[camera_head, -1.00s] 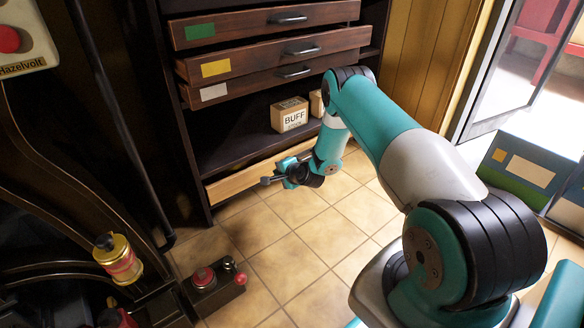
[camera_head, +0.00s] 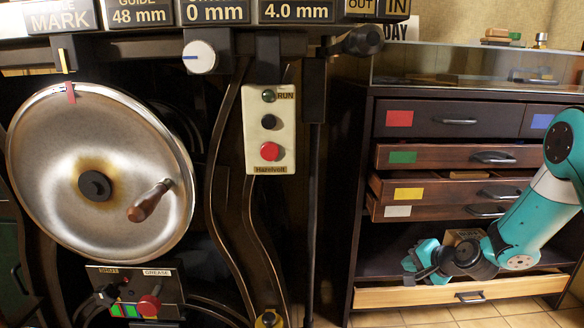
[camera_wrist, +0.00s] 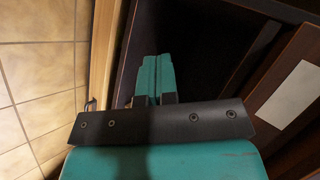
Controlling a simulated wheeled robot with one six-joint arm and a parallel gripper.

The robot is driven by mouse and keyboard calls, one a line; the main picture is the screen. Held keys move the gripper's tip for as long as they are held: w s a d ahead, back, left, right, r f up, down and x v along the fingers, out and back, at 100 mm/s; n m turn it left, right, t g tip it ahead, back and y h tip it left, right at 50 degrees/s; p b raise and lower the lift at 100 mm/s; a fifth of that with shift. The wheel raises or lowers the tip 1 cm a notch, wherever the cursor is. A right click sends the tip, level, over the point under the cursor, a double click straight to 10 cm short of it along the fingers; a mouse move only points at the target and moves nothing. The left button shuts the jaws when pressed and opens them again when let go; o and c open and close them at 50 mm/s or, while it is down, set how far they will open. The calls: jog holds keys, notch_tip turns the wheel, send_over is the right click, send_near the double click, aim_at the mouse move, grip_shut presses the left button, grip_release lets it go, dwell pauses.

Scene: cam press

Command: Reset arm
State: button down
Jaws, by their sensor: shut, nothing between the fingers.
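My arm (camera_head: 535,212) enters from the right edge of the head view and reaches down and left across the front of the drawer cabinet. My gripper (camera_head: 408,270) is at its end, pointing left, in front of the cabinet's open shelf and above the bottom drawer in the picture. In the wrist view the two teal fingers of my gripper (camera_wrist: 155,78) lie together with nothing between them. The cabinet's dark shelf space is beyond them.
The bottom drawer (camera_head: 400,297) stands pulled out, and the white-label (camera_head: 397,211) and yellow-label (camera_head: 408,193) drawers stick out somewhat. A box (camera_head: 455,237) sits on the shelf, partly hidden. The press with its handwheel (camera_head: 85,215) and control panel (camera_head: 270,130) fills the left. Tiled floor (camera_wrist: 35,70) is clear.

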jog(key=s+a+r+n+g+y+p, duration=0.1)
jog(key=s+a+r+n+g+p, duration=0.15)
jog(key=s+a+r+n, duration=0.55)
jog(key=s+a+r+n+g+y+p, duration=0.1)
jog(key=s+a+r+g, duration=0.35)
jog(key=r, duration=0.75)
jog(key=s+a+r+n+g+h+p, duration=0.15)
jog(key=s+r+n, duration=0.3)
jog(key=s, duration=0.75)
jog(key=s+a+r+n+g+h+p, duration=0.1)
jog(key=s+a+r+n+p, duration=0.3)
jog(key=s, duration=0.7)
notch_tip(320, 180, up, 39)
jog(key=s+d+p, duration=0.1)
jog(key=p, duration=3.4)
jog(key=shift+d+f, duration=0.15)
jog(key=shift+d, duration=0.25)
